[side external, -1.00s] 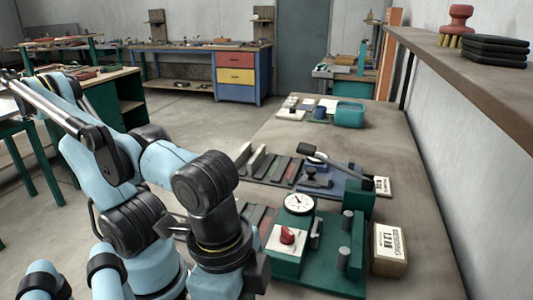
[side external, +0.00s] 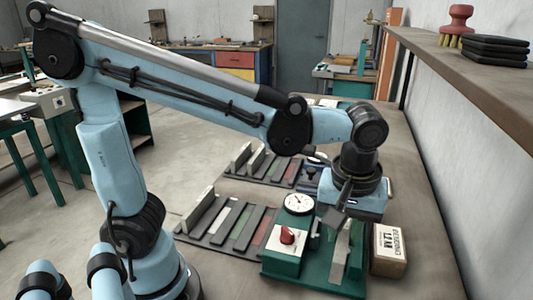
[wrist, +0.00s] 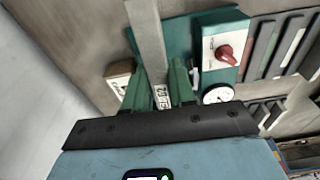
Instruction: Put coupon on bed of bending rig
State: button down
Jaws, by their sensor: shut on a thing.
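My gripper (side external: 342,212) points down over the bending rig and is shut on the coupon. The coupon (side external: 343,246) is a pale grey flat strip; it reaches out from the jaws over the right part of the rig. It also shows as a long strip in the wrist view (wrist: 148,35). The green bending rig (side external: 285,262) has a white dial gauge and a red knob at its left. I cannot tell whether the coupon touches the bed; my gripper and the strip hide part of it.
A shelf (side external: 470,75) runs along the right wall.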

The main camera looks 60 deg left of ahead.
jog(key=shift+w+a+f, duration=0.15)
jog(key=shift+w+a, duration=0.2)
jog(key=w+a+f, duration=0.2)
jog(key=a, duration=0.1)
jog(key=w+a+f, duration=0.2)
jog(key=a, duration=0.1)
jog(key=w+a+f, duration=0.2)
jog(key=a+f, duration=0.1)
jog(key=shift+w+a, duration=0.1)
jog(key=shift+w, duration=0.1)
jog(key=shift+f, duration=1.9)
jog(key=shift+f, duration=0.1)
jog(key=c, duration=1.4)
grip_release()
jog(key=shift+o, duration=0.9)
